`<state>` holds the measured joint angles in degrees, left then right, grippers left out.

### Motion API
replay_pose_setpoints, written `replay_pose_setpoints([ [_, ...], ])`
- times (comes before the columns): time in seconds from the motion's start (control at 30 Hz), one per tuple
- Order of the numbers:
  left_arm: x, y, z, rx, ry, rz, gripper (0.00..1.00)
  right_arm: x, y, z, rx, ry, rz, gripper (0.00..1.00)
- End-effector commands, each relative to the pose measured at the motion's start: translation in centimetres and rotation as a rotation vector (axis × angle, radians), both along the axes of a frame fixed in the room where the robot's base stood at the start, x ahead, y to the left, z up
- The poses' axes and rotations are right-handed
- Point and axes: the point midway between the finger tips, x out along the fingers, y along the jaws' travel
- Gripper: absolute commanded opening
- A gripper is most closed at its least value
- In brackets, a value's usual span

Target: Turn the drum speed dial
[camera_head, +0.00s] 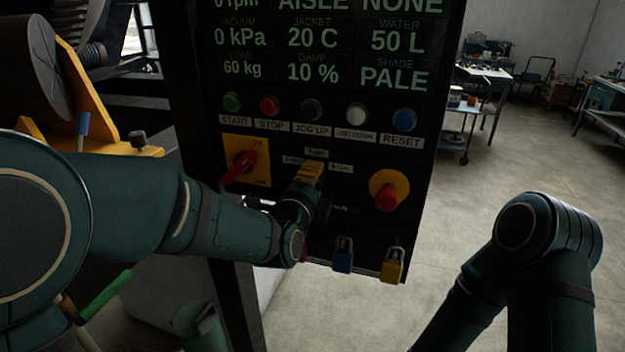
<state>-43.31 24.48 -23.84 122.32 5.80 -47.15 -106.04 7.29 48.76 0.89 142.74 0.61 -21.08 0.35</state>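The dark control panel (350,145) fills the middle of the view. My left arm reaches across its lower half, with the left gripper (305,190) at a cluster of small white labels (341,169) set around a spot on the panel. The drum speed dial appears to be at that spot, but the gripper and wrist hide it. A small yellow piece shows at the gripper's end; I cannot tell whether it belongs to the gripper or the dial. The fingers' opening and any contact are hidden. My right arm is at the lower right, its gripper out of view.
A red rotary switch (240,166) is left of the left gripper, and a red emergency knob (387,196) is to its right. A button row (312,109) runs above. Blue (343,260) and yellow (392,269) padlocks hang below. Open floor (500,170) lies right.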

Motion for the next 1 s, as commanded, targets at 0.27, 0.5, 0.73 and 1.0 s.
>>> replay_pose_setpoints([
  [0.27, 0.07, -0.08, 0.39, 0.013, -0.015, -0.001, 0.04, 0.03, 0.0, 0.08, 0.0, -0.001, 0.0, 0.47],
  [0.5, 0.06, -0.1, 0.37, 0.012, -0.014, -0.001, 0.45, 0.02, -0.01, 0.07, 0.0, -0.001, 0.0, 0.47],
  [0.73, 0.03, -0.05, 0.19, 0.013, -0.009, -0.001, 0.74, 0.01, 0.0, 0.07, 0.0, 0.0, 0.0, 0.47],
  [1.0, -0.55, 0.15, 0.14, 0.012, -0.007, 0.0, 0.74, 0.0, 0.01, 0.07, 0.0, 0.0, 0.0, 0.47],
])
